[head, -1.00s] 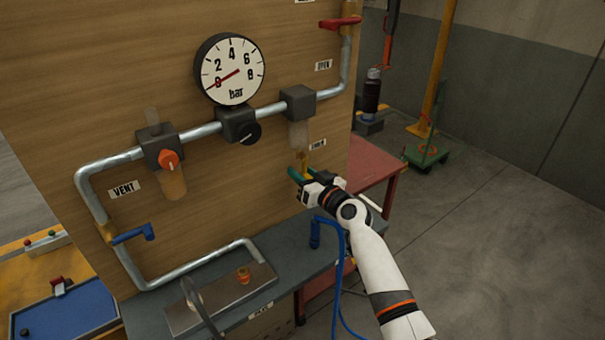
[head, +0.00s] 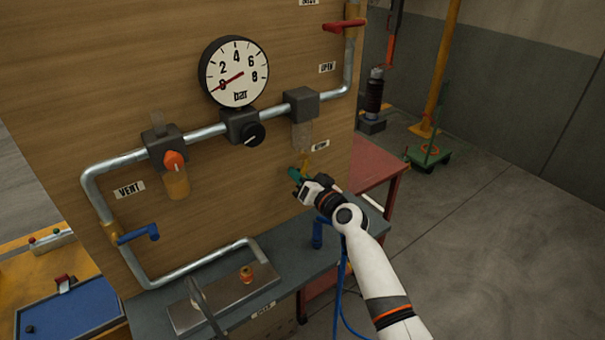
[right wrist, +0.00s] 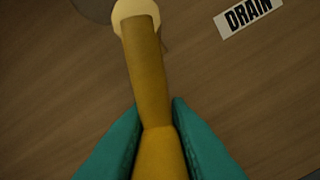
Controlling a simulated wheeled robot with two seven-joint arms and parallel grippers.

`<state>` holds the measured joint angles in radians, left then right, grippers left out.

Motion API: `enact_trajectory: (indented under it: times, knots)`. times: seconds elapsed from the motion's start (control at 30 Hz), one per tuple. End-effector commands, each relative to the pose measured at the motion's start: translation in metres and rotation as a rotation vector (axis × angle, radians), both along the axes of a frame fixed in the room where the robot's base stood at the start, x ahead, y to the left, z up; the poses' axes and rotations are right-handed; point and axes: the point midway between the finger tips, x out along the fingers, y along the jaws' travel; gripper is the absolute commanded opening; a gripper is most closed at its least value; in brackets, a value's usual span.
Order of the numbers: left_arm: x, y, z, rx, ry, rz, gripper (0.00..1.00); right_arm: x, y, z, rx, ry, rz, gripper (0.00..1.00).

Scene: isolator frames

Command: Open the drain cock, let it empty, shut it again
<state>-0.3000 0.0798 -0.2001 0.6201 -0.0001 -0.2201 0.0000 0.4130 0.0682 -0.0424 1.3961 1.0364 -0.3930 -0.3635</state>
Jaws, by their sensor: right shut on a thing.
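The drain cock has a yellow lever (right wrist: 150,80), which fills the middle of the right wrist view beside the DRAIN label (right wrist: 249,14). In the head view the lever (head: 306,163) shows small under a clear bowl (head: 302,134) on the right part of the pipe. My right gripper (head: 297,176) is at the lever; its green fingers (right wrist: 154,145) are shut on the lever, one on each side. Whether liquid is in the bowl or runs out is too small to tell. My left gripper is not in view.
The gauge (head: 234,72) needle points near 0. A red lever (head: 344,25), an orange knob (head: 174,160) and a blue lever (head: 138,234) sit on the pipework. A blue hose (head: 341,280) hangs beside my right forearm. A red table (head: 378,165) stands behind.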

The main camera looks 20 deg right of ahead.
Motion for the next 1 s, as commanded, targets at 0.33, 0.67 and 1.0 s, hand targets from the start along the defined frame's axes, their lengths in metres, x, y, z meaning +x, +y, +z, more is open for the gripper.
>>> enact_trajectory:
  times: [0.33,0.67,1.0]
  knots:
    - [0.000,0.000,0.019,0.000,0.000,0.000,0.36,-0.005,0.013,0.011,0.313,0.114,-0.002,0.00]
    - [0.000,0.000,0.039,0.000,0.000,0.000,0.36,-0.009,0.023,0.024,0.609,0.222,-0.002,0.00]
    - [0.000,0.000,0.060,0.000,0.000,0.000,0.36,-0.011,0.029,0.037,0.897,0.328,-0.002,0.00]
